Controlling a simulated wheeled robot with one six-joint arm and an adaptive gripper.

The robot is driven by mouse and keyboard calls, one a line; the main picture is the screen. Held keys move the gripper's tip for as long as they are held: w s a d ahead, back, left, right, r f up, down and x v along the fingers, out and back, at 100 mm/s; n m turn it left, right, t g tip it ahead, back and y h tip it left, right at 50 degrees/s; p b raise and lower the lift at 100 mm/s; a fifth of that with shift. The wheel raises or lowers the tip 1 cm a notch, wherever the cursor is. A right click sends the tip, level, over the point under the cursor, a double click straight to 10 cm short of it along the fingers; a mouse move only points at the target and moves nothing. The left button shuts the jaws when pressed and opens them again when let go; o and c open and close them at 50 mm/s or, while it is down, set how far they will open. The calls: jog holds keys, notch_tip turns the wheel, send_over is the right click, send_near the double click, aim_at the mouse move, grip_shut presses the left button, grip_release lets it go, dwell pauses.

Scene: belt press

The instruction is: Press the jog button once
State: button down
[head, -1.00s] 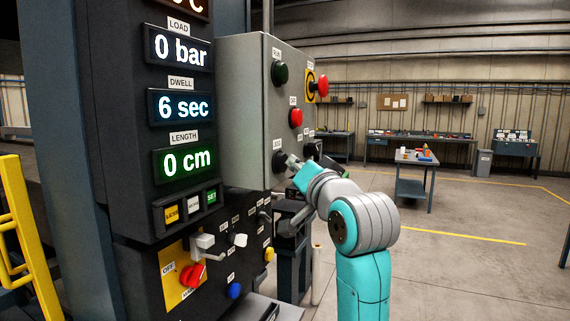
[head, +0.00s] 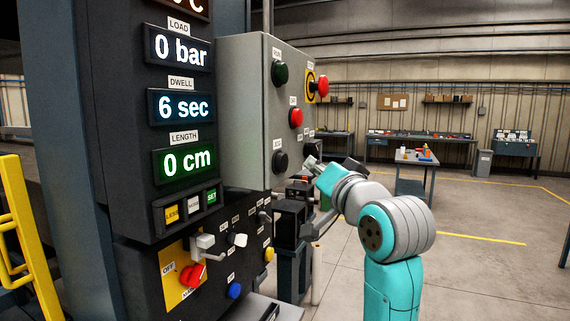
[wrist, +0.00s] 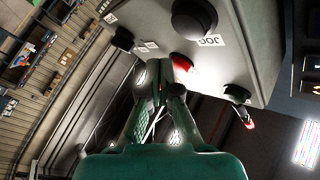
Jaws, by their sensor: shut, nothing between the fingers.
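The jog button (head: 280,162) is a round black knob low on the grey control box, with a small label above it. In the wrist view the black jog button (wrist: 194,18) is near the top, beside its JOG label. My gripper (head: 311,163) is shut and empty, a short way to the right of the jog button with a visible gap between them. In the wrist view my gripper's shut fingertips (wrist: 172,68) lie below the jog button in the picture and partly cover a red button.
Displays, switches and a yellow-backed red selector (head: 192,275) are on the dark press. The floor (head: 480,275) to the right is clear.

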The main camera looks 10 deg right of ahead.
jog(key=shift+s+d, duration=0.65)
jog(key=shift+d, duration=0.25)
